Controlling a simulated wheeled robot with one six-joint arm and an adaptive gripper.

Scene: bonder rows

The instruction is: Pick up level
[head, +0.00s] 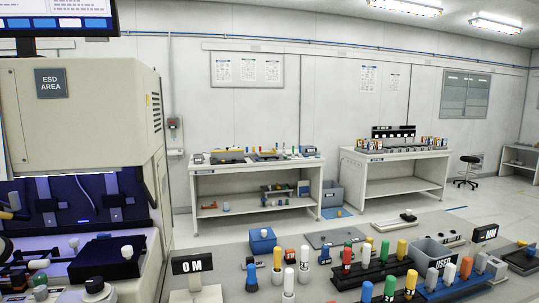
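I cannot pick out the level for certain. A thin yellow bar (227,151) lies on the back left bench (257,167), too small to identify. My gripper is not in view.
A large cream machine (85,110) with an ESD AREA sign fills the left. Another bench (394,160) and a stool (468,170) stand behind, with open floor on the right.

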